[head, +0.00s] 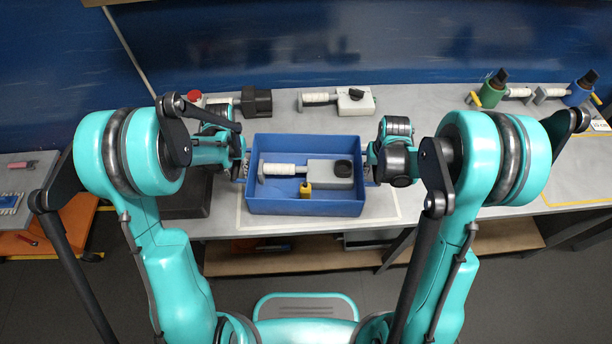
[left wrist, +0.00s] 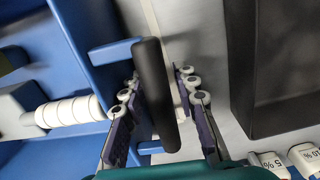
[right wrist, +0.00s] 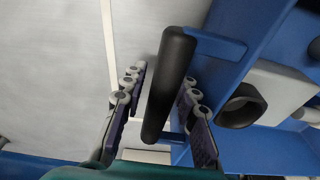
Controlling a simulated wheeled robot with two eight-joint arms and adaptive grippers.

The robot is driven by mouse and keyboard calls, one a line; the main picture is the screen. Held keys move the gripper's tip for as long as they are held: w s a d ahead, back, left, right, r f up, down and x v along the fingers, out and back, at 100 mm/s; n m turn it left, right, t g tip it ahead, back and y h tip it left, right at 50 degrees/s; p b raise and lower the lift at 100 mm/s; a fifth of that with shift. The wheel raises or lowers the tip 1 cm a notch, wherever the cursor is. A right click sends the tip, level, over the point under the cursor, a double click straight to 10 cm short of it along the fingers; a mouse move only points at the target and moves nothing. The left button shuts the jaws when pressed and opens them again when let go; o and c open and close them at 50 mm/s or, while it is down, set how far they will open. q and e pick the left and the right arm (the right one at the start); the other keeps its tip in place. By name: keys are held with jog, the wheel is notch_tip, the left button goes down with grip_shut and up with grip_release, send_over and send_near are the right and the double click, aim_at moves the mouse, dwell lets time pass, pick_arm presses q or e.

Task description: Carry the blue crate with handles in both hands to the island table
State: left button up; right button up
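The blue crate (head: 305,207) stands level on the grey table, on a pale outlined rectangle. It holds a grey device with a white ribbed cylinder (head: 284,169) and a small yellow piece (head: 305,189). My left gripper (head: 240,168) is at the crate's left side. In the left wrist view its fingers stand apart on either side of the black handle (left wrist: 155,95), with gaps visible. My right gripper (head: 370,166) is at the right side. In the right wrist view its fingers are likewise spread around the other black handle (right wrist: 168,85), not closed on it.
A dark tray (head: 187,195) lies just left of the crate. Another grey device (head: 355,101) and a black block (head: 257,102) stand behind. Green (head: 493,90) and blue (head: 581,91) holders are at the back right. The table right of the crate is mostly clear.

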pick_arm(q)
grip_shut()
pick_arm(e)
grip_shut()
pick_arm(q)
jog(key=shift+r, duration=0.2)
pick_arm(e)
jog(key=shift+r, duration=0.2)
